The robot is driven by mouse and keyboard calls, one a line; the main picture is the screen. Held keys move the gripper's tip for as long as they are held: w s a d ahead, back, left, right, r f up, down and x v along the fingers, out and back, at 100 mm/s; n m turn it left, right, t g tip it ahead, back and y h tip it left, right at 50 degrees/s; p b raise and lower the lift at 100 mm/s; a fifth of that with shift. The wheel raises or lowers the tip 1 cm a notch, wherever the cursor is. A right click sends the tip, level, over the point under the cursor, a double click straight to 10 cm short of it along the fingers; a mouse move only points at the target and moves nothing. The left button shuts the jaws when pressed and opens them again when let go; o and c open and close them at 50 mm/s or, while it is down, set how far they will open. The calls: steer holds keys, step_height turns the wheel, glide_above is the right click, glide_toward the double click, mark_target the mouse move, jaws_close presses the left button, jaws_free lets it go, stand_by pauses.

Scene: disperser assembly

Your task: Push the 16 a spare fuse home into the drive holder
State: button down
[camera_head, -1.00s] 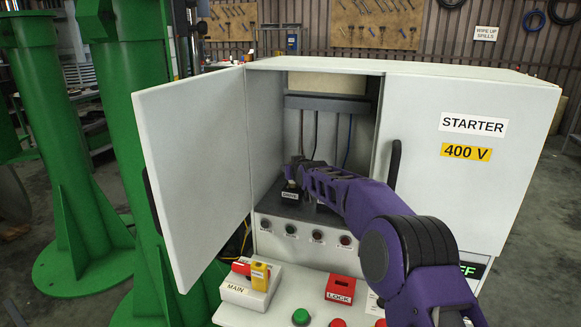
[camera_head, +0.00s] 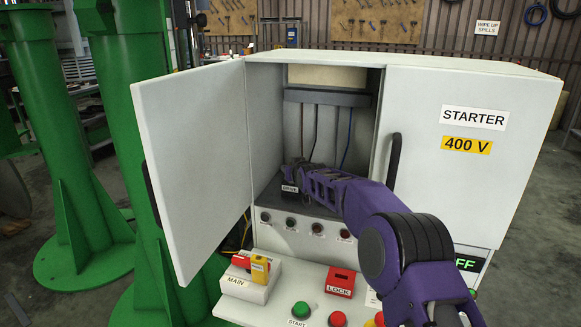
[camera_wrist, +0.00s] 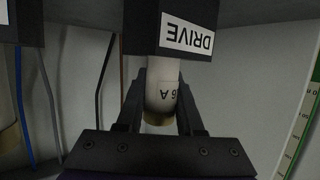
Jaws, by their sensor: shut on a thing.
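The drive holder (camera_wrist: 186,30) is a black block with a white DRIVE label, upside down at the top of the wrist view. It also shows in the head view (camera_head: 289,188), inside the open cabinet. The 16 A fuse (camera_wrist: 160,98) is a pale cylinder with a brass-coloured end and a partly visible "6 A" label. My gripper (camera_wrist: 162,86) is shut on it, one finger on each side. The fuse's other end meets the holder and is hidden there; I cannot tell how deep it sits. In the head view my gripper (camera_head: 297,170) is just above the holder, and the fuse is hidden.
The cabinet's open door (camera_head: 195,165) stands left of my arm. The STARTER door (camera_head: 470,165) with its black handle is close on the right. Several wires (camera_head: 346,140) hang behind my gripper. Another dark block (camera_wrist: 22,22) is at the wrist view's upper left.

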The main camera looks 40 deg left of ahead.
steer(key=shift+f, duration=0.1)
steer(key=shift+c, duration=2.3)
jaws_free()
steer(key=shift+f, duration=0.1)
steer(key=shift+v, duration=0.85)
steer(key=v, duration=1.5)
steer(key=shift+s+d, duration=0.25)
steer(key=shift+r, duration=0.25)
